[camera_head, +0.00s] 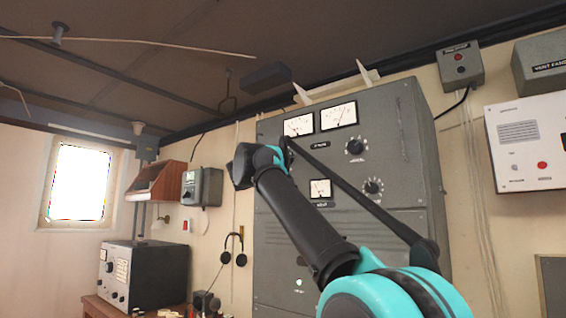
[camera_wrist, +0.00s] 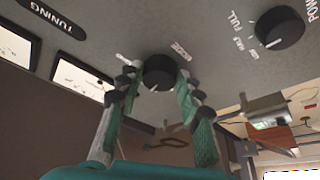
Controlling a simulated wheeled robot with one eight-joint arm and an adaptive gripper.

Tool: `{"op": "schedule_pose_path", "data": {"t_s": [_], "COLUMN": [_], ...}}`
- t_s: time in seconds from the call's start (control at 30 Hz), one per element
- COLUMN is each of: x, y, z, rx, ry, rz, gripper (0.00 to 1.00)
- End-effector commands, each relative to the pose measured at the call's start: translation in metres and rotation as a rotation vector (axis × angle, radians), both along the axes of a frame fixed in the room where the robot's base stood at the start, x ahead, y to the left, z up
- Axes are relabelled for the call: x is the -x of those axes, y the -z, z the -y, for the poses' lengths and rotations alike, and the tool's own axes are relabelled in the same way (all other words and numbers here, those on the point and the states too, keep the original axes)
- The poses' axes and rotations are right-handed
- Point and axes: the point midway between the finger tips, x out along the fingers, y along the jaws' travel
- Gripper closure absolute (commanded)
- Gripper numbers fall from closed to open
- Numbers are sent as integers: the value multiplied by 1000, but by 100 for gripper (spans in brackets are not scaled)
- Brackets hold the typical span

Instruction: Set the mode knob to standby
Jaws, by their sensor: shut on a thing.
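In the wrist view a black round knob (camera_wrist: 158,72) on the grey panel sits between the two green-padded fingers of my gripper (camera_wrist: 160,92). The gripper is shut on this knob. A short white pointer line shows on the knob's face, toward the bottom of the picture. Small white labels lie beside the knob, too blurred to read for certain, so I cannot tell which setting it points at. In the head view my arm reaches up to the grey cabinet (camera_head: 410,140); my fingers and the held knob are hidden there.
A second black knob (camera_wrist: 280,27), labelled POWER, is at upper right in the wrist view. Meters (camera_wrist: 82,78) are at the left. In the head view the cabinet has two other knobs (camera_head: 355,147) to the right of my arm. A desk radio (camera_head: 142,275) stands at lower left.

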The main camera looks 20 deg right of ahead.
Motion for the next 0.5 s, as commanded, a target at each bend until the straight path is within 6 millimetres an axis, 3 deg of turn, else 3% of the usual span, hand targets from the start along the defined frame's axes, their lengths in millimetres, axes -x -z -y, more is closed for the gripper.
{"op": "schedule_pose_path", "data": {"t_s": [0.5], "x": [1], "y": [-1], "z": [0], "rx": [79], "ry": [-1], "rz": [-120], "gripper": [93]}}
